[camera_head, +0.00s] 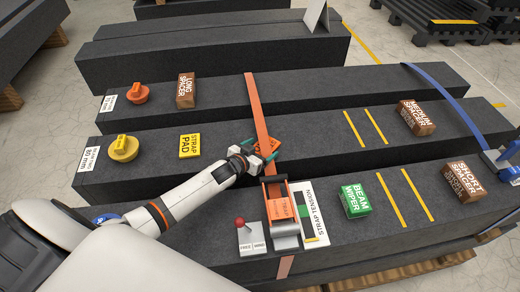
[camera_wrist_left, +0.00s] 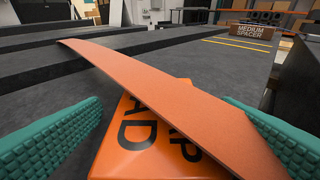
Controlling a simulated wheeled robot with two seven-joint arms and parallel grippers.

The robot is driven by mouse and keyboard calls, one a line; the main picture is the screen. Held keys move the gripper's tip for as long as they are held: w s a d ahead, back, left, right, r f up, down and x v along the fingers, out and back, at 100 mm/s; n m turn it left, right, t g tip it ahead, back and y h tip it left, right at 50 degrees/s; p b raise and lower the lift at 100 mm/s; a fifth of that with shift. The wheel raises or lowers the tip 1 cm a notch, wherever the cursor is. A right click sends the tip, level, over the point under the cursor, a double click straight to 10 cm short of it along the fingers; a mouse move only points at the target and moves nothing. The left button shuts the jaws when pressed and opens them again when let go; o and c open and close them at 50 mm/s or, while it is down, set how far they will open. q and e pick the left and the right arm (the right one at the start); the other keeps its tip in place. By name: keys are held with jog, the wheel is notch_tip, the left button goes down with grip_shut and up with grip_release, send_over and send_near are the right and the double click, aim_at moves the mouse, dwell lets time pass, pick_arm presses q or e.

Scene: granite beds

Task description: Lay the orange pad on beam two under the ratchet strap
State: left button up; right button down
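The orange pad (camera_head: 268,147) lies on the middle dark beam (camera_head: 330,130), at the orange ratchet strap (camera_head: 255,105). In the left wrist view the strap (camera_wrist_left: 170,88) crosses over the pad (camera_wrist_left: 135,140) and hides part of its lettering. Whether strap and pad touch, I cannot tell. My left gripper (camera_head: 258,151) is low over the beam, its teal fingers apart on either side of the pad and strap (camera_wrist_left: 165,125). A gap shows between the left finger and the pad. The ratchet (camera_head: 282,215) sits on the near beam. My right gripper is out of view.
A yellow strap pad (camera_head: 190,146) and yellow knob (camera_head: 124,148) lie left on the middle beam. The medium spacer (camera_head: 416,118) stands right. The near beam holds a red-knobbed lever box (camera_head: 251,238), green beam wiper (camera_head: 355,199) and short spacer (camera_head: 463,181). A blue strap (camera_head: 450,95) crosses at right.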

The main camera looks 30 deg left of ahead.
pick_arm(q)
jog(key=shift+r, duration=0.25)
jog(key=p+v, duration=0.1)
jog(key=v, duration=1.1)
jog(key=shift+s+f, duration=0.1)
jog(key=shift+f, duration=0.1)
